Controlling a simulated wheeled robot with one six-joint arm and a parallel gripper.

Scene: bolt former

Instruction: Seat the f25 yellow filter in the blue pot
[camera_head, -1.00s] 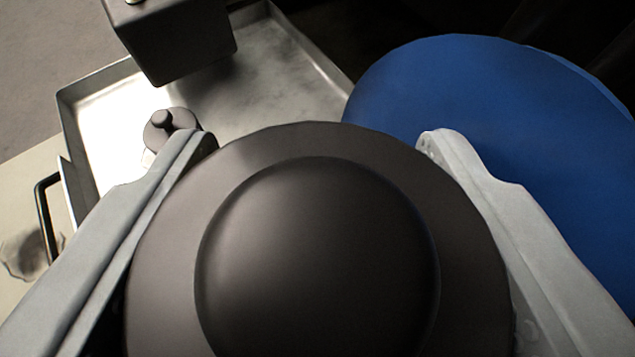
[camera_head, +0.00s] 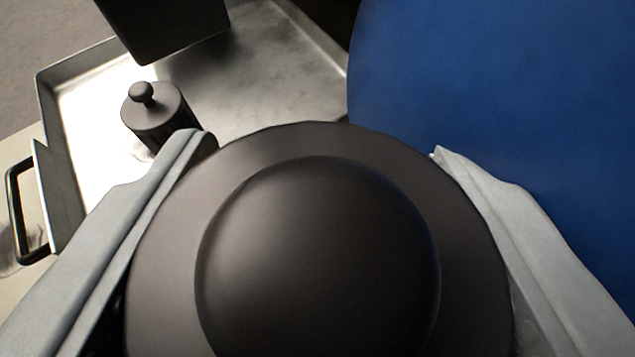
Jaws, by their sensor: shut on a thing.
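My gripper (camera_head: 320,145) is shut on a dark grey round cap with a raised dome (camera_head: 318,255), with one finger on each side of its rim. The cap fills the lower middle of the view and hides what is under it. No yellow shows on it, so I cannot tell from this view whether it is the top of the f25 yellow filter. A large smooth blue round body (camera_head: 480,100), apparently the blue pot, is at the upper right, beyond and beside the right finger. No opening shows in it.
A metal tray (camera_head: 265,75) with raised edges lies at the upper left. A small dark cylinder with a knob (camera_head: 156,108) stands in it near the left finger. A dark box-shaped part (camera_head: 165,25) overhangs the tray. A black handle (camera_head: 20,212) is at the far left.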

